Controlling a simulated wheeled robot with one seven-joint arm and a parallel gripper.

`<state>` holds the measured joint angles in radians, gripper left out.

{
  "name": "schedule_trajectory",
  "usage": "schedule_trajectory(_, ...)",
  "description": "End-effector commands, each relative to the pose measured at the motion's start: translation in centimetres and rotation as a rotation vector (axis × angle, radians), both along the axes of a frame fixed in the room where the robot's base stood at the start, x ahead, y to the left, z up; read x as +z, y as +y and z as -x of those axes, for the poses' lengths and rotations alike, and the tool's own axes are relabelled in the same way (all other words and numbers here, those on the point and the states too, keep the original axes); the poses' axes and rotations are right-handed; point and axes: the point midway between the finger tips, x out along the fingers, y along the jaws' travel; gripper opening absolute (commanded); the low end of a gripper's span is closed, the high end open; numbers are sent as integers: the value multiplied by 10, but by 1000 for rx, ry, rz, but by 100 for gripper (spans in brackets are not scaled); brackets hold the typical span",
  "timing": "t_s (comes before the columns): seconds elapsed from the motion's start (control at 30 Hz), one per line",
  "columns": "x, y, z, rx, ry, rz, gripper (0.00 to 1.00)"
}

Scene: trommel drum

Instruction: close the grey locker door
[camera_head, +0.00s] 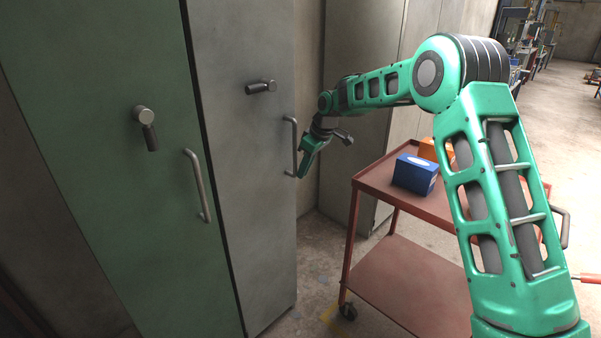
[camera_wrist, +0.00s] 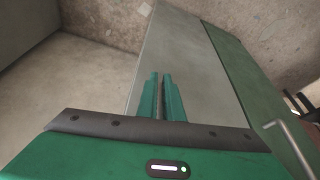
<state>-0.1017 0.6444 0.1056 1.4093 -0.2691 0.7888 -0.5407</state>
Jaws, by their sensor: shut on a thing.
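The grey locker door (camera_head: 245,190) is tall and stands left of centre in the head view, with a vertical bar handle (camera_head: 294,130) near its right edge and a dark lever latch (camera_head: 261,87) above. No clear gap shows around it; I cannot tell whether it is fully closed or slightly ajar. My gripper (camera_head: 303,174) is at the lower part of the handle, shut on it.
A green locker door (camera_head: 110,130) with its own latch and handle adjoins on the left. A red cart (camera_head: 400,270) stands close on the right, under my arm, carrying a blue box (camera_head: 415,174) and an orange box (camera_head: 428,149). A narrow floor strip separates cart and lockers.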

Motion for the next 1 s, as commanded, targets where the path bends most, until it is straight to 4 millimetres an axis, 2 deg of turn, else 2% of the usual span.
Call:
schedule_trajectory(0.03, 3, 9, -3, 8, -15, -11, 0)
schedule_trajectory(0.3, 4, 7, -1, 10, -16, -13, 0)
schedule_trajectory(0.43, 3, -5, 6, 10, -11, -11, 0)
schedule_trajectory(0.57, 3, -26, 17, 6, -5, -5, 0)
schedule_trajectory(0.8, 49, -41, 29, 6, -6, -3, 0)
schedule_trajectory(1.0, 78, -48, 37, 9, -4, -2, 0)
